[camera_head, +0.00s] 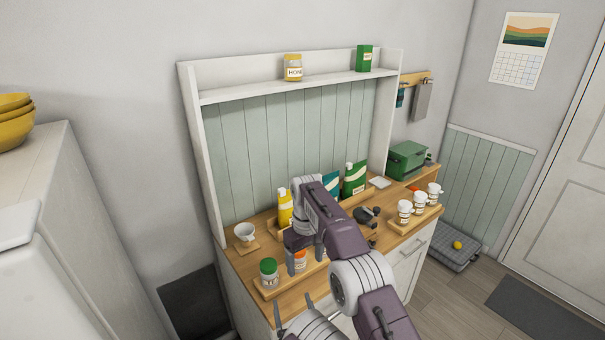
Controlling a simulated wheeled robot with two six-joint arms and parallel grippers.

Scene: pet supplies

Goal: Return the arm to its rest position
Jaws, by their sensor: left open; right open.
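My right gripper (305,257) hangs over the front part of the wooden counter, its fingers pointing down and apart. A small orange-and-white jar (300,263) shows between or just behind its fingers; I cannot tell whether they touch it. My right arm reaches in from the bottom right and hides the middle of the counter. My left gripper (293,309) is low in the picture in front of the counter's front edge, its fingers apart and pointing up. Nothing shows between them.
A green-lidded jar (269,273) stands on a wooden tray left of my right gripper. A white cup (245,232), yellow bottle (285,207), green pack (355,179) and several white cups (404,211) stand on the counter. A honey jar (293,67) sits on the shelf above.

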